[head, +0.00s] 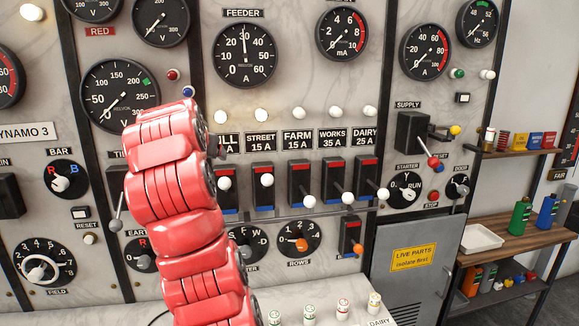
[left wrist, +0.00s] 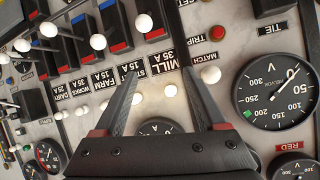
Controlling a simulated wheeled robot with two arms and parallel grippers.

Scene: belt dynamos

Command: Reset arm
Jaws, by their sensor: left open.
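My red arm rises from the bottom of the head view in front of a marble switchboard (head: 270,90). Its gripper is mostly hidden there behind the arm. In the left wrist view my left gripper (left wrist: 161,74) is open, with nothing between its two dark fingers. The fingers point at the panel near the MILL and STREET labels (left wrist: 165,70); I cannot tell the gap to the panel. A row of feeder switches (head: 301,184) with white knobs stands to the right of my arm. My right gripper is in neither view.
Dials, lamps and the supply switch (head: 412,132) jut from the board. A grey cabinet (head: 415,260) with a yellow sign stands at lower right. Wooden shelves (head: 515,240) with bottles and a white tray (head: 482,237) stand beyond. A pale ledge with several small capped fuses runs below.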

